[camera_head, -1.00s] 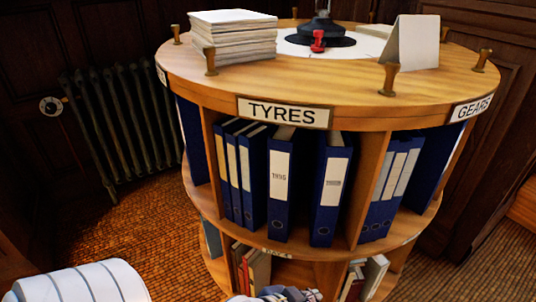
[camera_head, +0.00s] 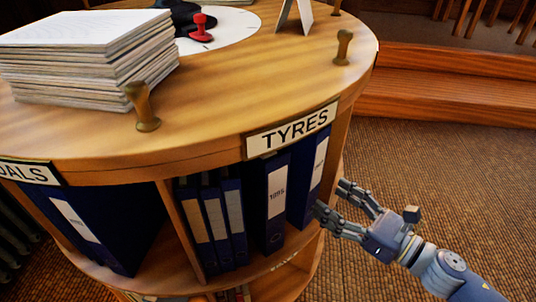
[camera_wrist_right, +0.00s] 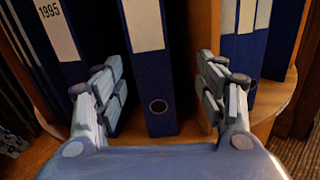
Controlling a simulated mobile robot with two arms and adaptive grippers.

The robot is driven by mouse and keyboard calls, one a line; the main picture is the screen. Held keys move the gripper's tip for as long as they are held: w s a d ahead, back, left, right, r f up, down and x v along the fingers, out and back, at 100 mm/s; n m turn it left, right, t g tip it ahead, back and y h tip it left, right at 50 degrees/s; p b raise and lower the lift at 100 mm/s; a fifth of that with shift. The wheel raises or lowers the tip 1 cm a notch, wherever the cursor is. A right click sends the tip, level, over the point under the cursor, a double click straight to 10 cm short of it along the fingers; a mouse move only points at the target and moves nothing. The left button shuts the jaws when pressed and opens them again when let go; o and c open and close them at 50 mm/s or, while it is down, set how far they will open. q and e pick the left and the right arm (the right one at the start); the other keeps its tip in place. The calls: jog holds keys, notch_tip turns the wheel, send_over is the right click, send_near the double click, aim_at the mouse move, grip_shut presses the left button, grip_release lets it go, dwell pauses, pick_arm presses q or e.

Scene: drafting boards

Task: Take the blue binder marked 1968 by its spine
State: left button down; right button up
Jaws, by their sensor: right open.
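A blue binder (camera_head: 308,180) with a pale spine label stands upright at the right end of the bay under the TYRES sign. Its mark is too small to read in the head view, and the right wrist view cuts off its label (camera_wrist_right: 160,120). My right gripper (camera_head: 331,201) is open beside the shelf at this binder. In the right wrist view, the fingers of my right gripper (camera_wrist_right: 158,85) stand one on each side of its lower spine, with nothing clamped. A neighbouring blue binder (camera_head: 272,200), marked 1995 in the wrist view (camera_wrist_right: 58,35), stands to its left.
The binders stand in a round wooden shelf unit (camera_head: 225,110). Several slimmer blue binders (camera_head: 218,225) fill the bay's left side behind an upright divider (camera_head: 180,228). A paper stack (camera_head: 85,60) and brass posts (camera_head: 143,108) are on top. The floor at right is clear.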

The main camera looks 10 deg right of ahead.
aim_at(315, 190)
jog(key=shift+w+a+r+n, duration=0.1)
jog(key=shift+w+a+n, duration=0.15)
jog(key=shift+a+n, duration=0.35)
jog(key=shift+x, duration=2.3)
jog(key=shift+a+r+p+x, duration=0.1)
jog(key=shift+r+p+x, duration=0.1)
jog(key=shift+x, duration=0.8)
jog(key=shift+a+r+p+x, duration=0.1)
jog(key=shift+p+x, duration=0.05)
jog(key=shift+x, duration=0.9)
jog(key=shift+w+a+f, duration=0.1)
jog(key=shift+w+a, duration=0.2)
jog(key=shift+a, duration=0.05)
grip_shut()
